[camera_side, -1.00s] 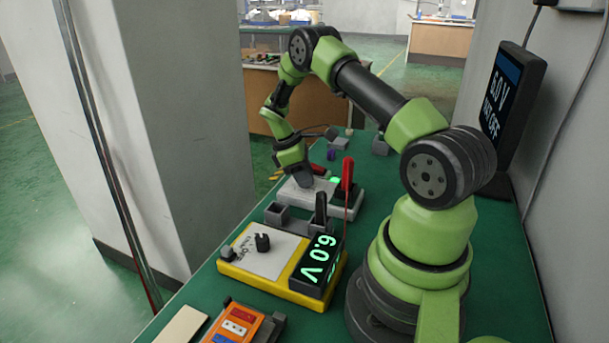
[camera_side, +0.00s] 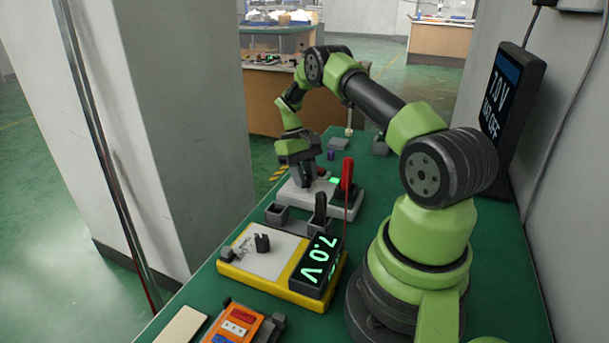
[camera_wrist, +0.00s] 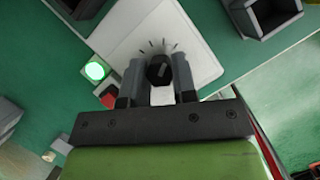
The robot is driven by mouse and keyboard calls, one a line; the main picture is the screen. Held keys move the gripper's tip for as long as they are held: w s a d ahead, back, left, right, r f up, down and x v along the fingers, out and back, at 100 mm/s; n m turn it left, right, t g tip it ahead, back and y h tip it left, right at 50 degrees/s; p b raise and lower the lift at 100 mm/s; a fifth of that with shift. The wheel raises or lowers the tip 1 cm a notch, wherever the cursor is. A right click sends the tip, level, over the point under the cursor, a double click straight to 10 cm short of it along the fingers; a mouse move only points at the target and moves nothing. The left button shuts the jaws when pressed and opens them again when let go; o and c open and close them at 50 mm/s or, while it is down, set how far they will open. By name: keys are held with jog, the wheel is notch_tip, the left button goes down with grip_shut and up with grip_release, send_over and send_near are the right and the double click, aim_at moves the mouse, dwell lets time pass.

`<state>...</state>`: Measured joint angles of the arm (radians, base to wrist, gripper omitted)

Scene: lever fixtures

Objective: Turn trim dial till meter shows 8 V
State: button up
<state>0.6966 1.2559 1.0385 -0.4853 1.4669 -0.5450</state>
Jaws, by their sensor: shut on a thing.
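The trim dial (camera_wrist: 160,70) is a round black knob with a pale pointer line, set on a light plate with tick marks. My gripper (camera_wrist: 158,82) has one finger on each side of it and is shut on it. In the side view my gripper (camera_side: 304,184) reaches down onto the pale grey unit (camera_side: 340,208), and its fingers hide the dial there. The yellow meter (camera_side: 285,262) stands nearer the camera, and its display (camera_side: 318,262) reads 7.0 V in green.
A wall screen (camera_side: 496,98) also reads 7.0 V. A green lamp (camera_wrist: 96,70) glows beside a red button (camera_wrist: 108,97).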

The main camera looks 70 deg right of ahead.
jog(key=m+t, duration=0.1)
jog(key=m, duration=0.2)
jog(key=m+y, duration=0.1)
jog(key=m, duration=0.2)
jog(key=shift+t+y, duration=0.3)
jog(key=shift+t, duration=0.1)
jog(key=shift+m, duration=0.3)
jog(key=o, duration=0.9)
jog(key=shift+s, duration=0.1)
jog(key=shift+v, duration=5)
